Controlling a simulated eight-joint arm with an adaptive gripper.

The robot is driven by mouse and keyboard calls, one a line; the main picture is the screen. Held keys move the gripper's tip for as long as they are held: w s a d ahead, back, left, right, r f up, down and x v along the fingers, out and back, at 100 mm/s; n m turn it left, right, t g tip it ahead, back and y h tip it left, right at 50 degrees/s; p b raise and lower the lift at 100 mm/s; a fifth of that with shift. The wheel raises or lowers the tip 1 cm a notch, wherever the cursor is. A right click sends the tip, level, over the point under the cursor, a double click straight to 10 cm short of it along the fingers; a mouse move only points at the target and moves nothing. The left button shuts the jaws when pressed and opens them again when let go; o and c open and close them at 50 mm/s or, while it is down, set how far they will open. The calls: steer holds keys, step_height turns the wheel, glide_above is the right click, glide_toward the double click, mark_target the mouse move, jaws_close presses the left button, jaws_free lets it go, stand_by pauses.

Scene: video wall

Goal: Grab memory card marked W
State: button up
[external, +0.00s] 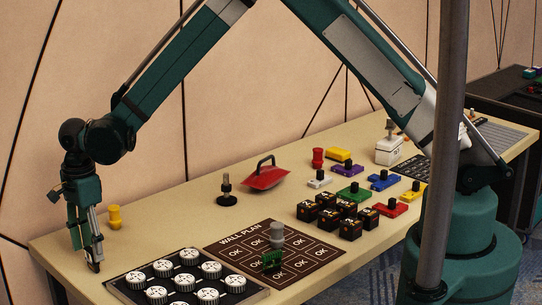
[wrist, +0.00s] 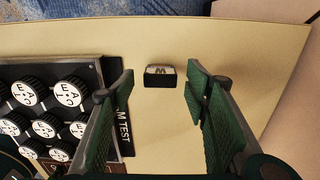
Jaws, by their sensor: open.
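In the wrist view a small black block with a pale top (wrist: 160,75) lies on the table. Its top bears a dark mark that looks like a W or an M, seen from this side. My gripper (wrist: 160,88) is open, with one green finger on each side of the picture and the block lined up in the gap between the fingertips. I cannot tell how far above the block the tips are. In the external view my gripper (external: 92,266) points down at the table's near left end, and the block cannot be made out clearly there.
A black panel of round white-topped knobs (external: 177,279) stands close beside my gripper, on the left in the wrist view. A yellow knob (external: 114,216) stands behind. A brown wall-plan board (external: 300,276), several black cubes (external: 327,216) and coloured pieces lie farther right. Bare table surrounds the block.

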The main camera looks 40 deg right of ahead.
mark_target(91, 250)
steer(key=shift+f, duration=2.1)
steer(key=shift+c, duration=0.3)
steer(key=c, duration=0.8)
